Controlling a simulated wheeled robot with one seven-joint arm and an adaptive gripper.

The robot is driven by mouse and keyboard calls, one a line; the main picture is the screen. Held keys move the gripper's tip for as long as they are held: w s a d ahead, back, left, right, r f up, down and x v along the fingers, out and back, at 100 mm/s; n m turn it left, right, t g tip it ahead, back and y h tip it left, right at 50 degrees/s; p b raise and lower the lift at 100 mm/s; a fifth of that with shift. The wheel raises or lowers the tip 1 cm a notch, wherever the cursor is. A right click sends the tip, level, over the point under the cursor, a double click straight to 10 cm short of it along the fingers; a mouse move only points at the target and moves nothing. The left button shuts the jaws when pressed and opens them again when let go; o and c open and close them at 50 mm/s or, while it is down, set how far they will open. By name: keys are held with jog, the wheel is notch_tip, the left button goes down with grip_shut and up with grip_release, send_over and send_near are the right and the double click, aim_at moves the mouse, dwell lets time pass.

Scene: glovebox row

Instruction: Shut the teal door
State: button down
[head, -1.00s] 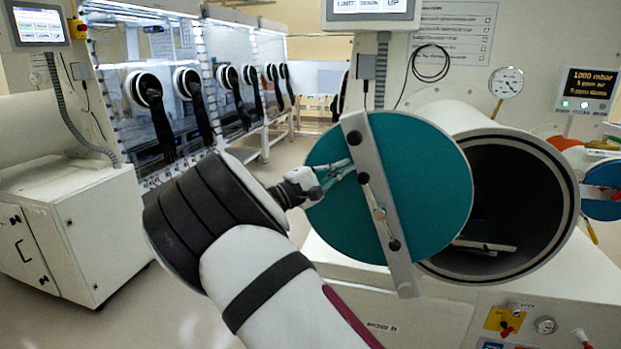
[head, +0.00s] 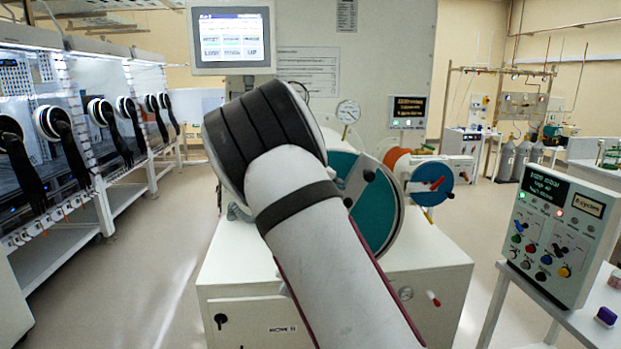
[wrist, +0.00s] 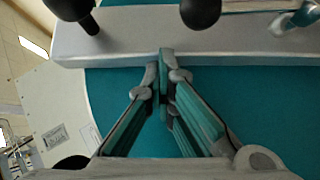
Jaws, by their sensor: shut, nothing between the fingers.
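The teal door (head: 378,215) is a round disc across the mouth of the white cylindrical chamber in the head view. No dark interior shows, but my arm covers its left part, and I cannot tell whether it sits flush. A grey bar (head: 357,180) with dark knobs crosses its face. In the wrist view the teal door (wrist: 255,100) fills the background, with the grey bar (wrist: 125,35) across the top. My gripper (wrist: 163,70) is shut and empty, its tips at the bar's lower edge; contact is unclear. In the head view my gripper is hidden behind my arm.
A smaller blue round door (head: 430,178) with a red bar is just right of the teal one. A control box (head: 558,240) stands on a table at the right. Gloveboxes (head: 70,140) line the left, with open floor (head: 150,270) before them.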

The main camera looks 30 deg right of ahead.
aim_at(355, 191)
jog(key=shift+m+y, duration=0.4)
jog(key=shift+y, duration=0.2)
jog(key=shift+s+d+f, duration=0.25)
jog(key=shift+d+f, duration=0.15)
jog(key=shift+d, duration=0.4)
jog(key=shift+s+d+f, duration=0.3)
jog(key=shift+d+f, duration=0.15)
jog(key=shift+d, duration=0.3)
jog(key=shift+s+d+f, duration=0.25)
jog(key=shift+d+f, duration=0.15)
jog(key=shift+d, duration=0.4)
